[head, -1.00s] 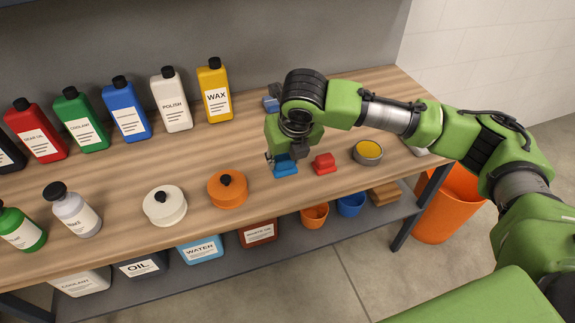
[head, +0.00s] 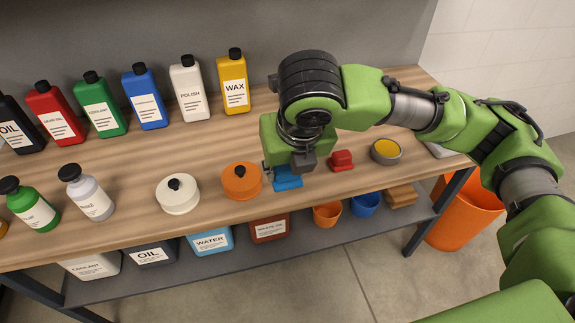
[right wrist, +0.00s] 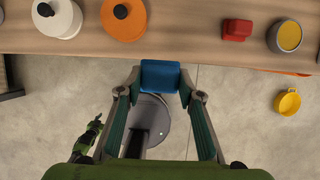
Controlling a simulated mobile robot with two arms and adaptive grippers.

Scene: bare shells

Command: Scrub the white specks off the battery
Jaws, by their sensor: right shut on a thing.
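My right gripper (head: 287,168) is shut on a blue block-like tool (head: 287,184). In the right wrist view the blue tool (right wrist: 160,76) sits between the two fingertips, with bare floor and the table's front edge behind it. In the head view it shows below my wrist, left of a red tool (head: 342,160) on the table. I cannot make out the battery or any white specks; my right arm hides part of the table. A small green and dark part in the right wrist view looks like my left gripper (right wrist: 92,128), too small to read.
On the wooden table (head: 120,195) stand an orange pot (head: 241,182), a white pot (head: 178,197) and a round yellow-filled tin (head: 386,151). Several labelled bottles line the back. A lower shelf (head: 330,242) holds jugs, buckets and wood blocks. An orange bin (head: 462,215) stands right.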

